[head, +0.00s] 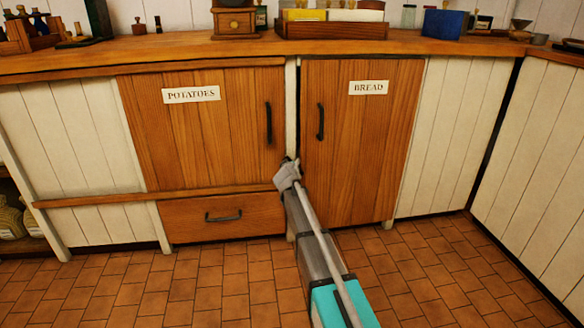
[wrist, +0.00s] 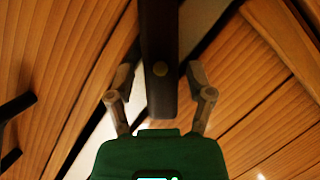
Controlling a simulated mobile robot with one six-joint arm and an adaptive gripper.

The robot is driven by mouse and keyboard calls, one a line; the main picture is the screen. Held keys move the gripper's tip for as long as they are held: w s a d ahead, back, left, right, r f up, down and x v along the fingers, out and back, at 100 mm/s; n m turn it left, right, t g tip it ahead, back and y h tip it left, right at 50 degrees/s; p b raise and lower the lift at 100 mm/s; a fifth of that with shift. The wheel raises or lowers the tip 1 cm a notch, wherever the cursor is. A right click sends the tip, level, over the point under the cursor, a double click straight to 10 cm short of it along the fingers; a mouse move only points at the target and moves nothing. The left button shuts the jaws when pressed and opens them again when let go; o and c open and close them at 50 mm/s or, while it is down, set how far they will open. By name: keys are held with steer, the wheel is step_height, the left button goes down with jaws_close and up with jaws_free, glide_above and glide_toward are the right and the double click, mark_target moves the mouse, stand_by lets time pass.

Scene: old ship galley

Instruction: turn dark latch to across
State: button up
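The dark latch (wrist: 160,40) is a dark bar with a small brass-coloured pin in the wrist view. It runs from the top edge to the middle and slants relative to the pale post (wrist: 205,15) behind it. My gripper (wrist: 160,82) is open, with one finger on each side of the bar's near end. Narrow gaps show between the fingers and the bar. In the head view my gripper (head: 288,172) is at the post between the potatoes door (head: 210,135) and the bread door (head: 365,150). It hides most or all of the latch there.
Dark upright handles stand on the potatoes door (head: 268,123) and the bread door (head: 320,121), close to my gripper. A drawer (head: 225,230) is at lower left. The counter (head: 230,47) above holds boxes and a grinder. The tiled floor (head: 440,270) in front is clear.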

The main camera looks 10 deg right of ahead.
steer(key=shift+m+y+p, duration=0.3)
steer(key=shift+m, duration=0.2)
stand_by(0.3)
steer(key=s+r+m+g+p, duration=0.1)
steer(key=s+r+g+p, duration=0.1)
steer(key=s+p, duration=0.4)
steer(key=s+d+r+m+g+p, duration=0.1)
steer(key=s+r+g+p, duration=0.2)
steer(key=s, duration=1)
steer(key=s+d+r+m+g+p, duration=0.1)
steer(key=s+r+m+g+p, duration=0.1)
steer(key=s+p, duration=0.7)
steer(key=shift+s+r+g+y, duration=0.4)
steer(key=shift+r+g, duration=0.1)
steer(key=shift+r, duration=0.3)
